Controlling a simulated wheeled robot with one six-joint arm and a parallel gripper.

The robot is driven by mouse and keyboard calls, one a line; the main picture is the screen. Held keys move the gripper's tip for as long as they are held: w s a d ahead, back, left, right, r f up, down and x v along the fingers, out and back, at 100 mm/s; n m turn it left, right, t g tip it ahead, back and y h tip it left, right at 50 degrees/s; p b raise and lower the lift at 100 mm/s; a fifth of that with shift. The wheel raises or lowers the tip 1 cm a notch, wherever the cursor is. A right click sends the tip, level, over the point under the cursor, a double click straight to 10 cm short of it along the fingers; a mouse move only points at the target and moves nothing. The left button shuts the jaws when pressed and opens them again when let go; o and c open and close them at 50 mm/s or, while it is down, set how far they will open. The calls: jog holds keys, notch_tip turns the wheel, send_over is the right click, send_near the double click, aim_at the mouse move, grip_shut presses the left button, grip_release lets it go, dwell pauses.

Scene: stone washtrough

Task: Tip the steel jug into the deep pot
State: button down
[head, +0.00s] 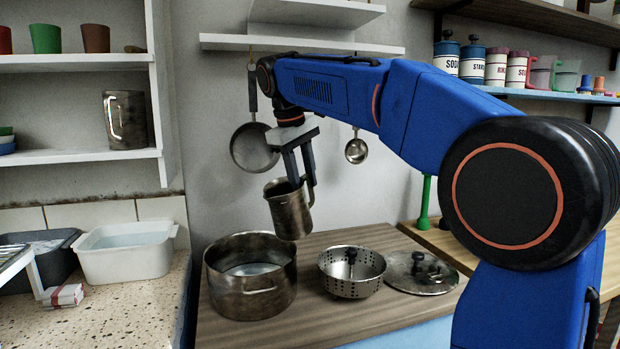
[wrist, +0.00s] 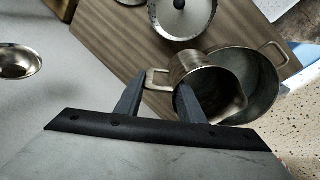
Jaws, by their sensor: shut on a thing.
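The steel jug (head: 288,208) hangs tilted in my gripper (head: 306,182), above the right rim of the deep pot (head: 232,289). My gripper is shut on the jug near its handle. In the wrist view the jug (wrist: 205,72) overlaps the near part of the deep pot (wrist: 262,85), and my gripper's fingers (wrist: 157,103) are at the jug's handle side. The pot stands upright on the wooden counter, with something pale in its bottom. I cannot tell what the jug holds.
A steel colander (head: 351,285) and a lid (head: 421,272) lie right of the pot on the wooden counter (head: 330,325). A pan (head: 252,150) and a ladle (head: 356,150) hang on the wall behind. A white basin (head: 125,258) stands at left.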

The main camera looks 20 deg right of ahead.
jog(key=shift+w+d+f+g+y, duration=0.2)
jog(key=shift+f+g+y, duration=0.25)
jog(key=shift+f+y, duration=0.2)
jog(key=shift+w+d+f+g+y, duration=0.1)
jog(key=shift+d+f+g+y, duration=0.1)
jog(key=shift+f+g+y, duration=0.35)
jog(key=shift+s, duration=0.1)
